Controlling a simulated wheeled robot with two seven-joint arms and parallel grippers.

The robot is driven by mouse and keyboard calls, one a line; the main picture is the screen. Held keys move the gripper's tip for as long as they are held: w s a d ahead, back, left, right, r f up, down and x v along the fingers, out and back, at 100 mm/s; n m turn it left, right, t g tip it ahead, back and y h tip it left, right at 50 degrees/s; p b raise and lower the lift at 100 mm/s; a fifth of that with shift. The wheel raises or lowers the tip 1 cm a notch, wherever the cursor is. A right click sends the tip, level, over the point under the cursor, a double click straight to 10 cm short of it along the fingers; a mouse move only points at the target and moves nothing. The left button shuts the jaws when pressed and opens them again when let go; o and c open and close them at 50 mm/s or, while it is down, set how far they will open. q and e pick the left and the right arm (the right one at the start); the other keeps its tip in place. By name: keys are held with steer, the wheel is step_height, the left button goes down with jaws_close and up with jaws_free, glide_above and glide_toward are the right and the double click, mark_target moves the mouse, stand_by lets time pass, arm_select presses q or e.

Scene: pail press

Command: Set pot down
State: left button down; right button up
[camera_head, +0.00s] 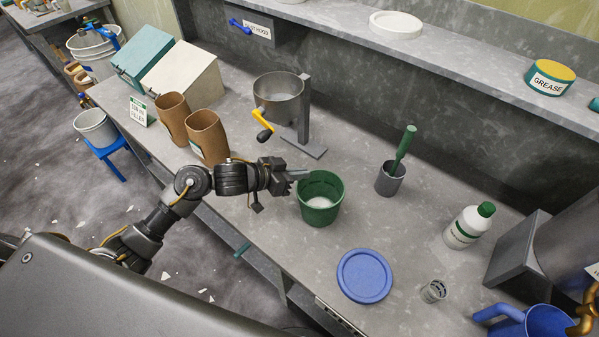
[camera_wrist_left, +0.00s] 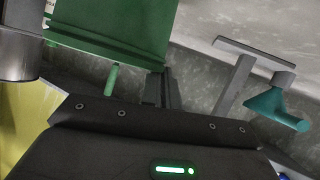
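The green pot (camera_head: 322,211) is upright over the grey worktop, with something pale inside. It fills the upper left of the left wrist view (camera_wrist_left: 115,28). In the left wrist view a dark finger (camera_wrist_left: 165,90) overlaps the pot's edge, and the gripper looks shut on the rim. The far finger is hidden. I cannot tell whether the pot's base touches the worktop. My right gripper is in neither view.
A grey cup with a green pestle (camera_head: 391,178) stands right of the pot. Worktop between pot and lid is bare.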

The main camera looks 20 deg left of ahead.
arm_select(q)
steer(key=c, duration=1.6)
jaws_free()
steer(key=b+v, duration=0.1)
steer(key=v, duration=1.1)
